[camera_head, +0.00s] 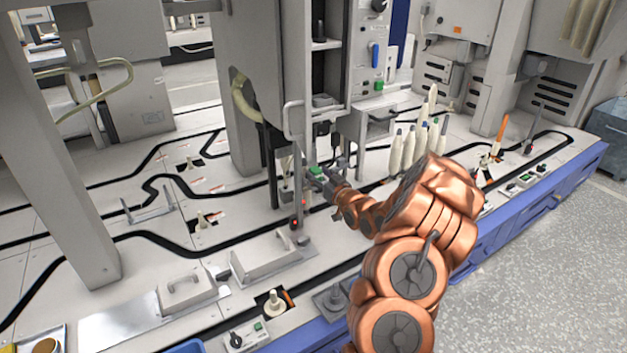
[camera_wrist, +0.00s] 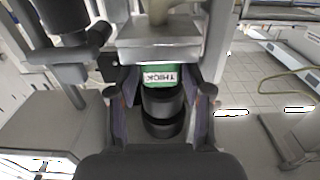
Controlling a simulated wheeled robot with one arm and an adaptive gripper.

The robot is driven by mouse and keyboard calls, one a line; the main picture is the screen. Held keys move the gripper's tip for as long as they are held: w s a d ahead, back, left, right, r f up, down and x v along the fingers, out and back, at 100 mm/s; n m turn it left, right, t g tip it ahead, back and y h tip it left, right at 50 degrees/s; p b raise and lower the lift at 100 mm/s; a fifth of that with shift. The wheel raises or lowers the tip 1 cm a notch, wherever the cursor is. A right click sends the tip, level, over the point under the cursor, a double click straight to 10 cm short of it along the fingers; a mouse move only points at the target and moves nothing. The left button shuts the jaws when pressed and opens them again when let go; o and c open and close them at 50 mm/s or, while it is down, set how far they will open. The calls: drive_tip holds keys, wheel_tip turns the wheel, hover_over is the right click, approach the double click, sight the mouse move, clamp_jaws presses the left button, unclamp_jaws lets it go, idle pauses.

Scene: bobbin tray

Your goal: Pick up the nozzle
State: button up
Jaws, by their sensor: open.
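A dark round part with a green band and a white label reading "THICK", which looks like the nozzle (camera_wrist: 161,104), hangs under a grey metal block in the wrist view. My gripper (camera_wrist: 160,112) is open, with one finger on each side of this part. I cannot tell whether the fingers touch it. In the head view my gripper (camera_head: 322,184) is beside the machine column at the picture's middle, by a small green patch. The nozzle's top is hidden by the metal block, and its lower end cannot be made out fully.
The grey metal block (camera_wrist: 160,38) is just above my fingers, and a dark cylinder (camera_wrist: 70,30) is close on the left. A vertical machine frame (camera_head: 297,140) stands beside the gripper. Pale bobbins (camera_head: 396,152) stand right of it. The deck (camera_head: 190,242) has black guide tracks.

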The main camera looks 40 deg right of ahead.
drive_tip(key=shift+w, duration=1.15)
drive_tip(key=shift+c, duration=0.4)
drive_tip(key=c, duration=0.8)
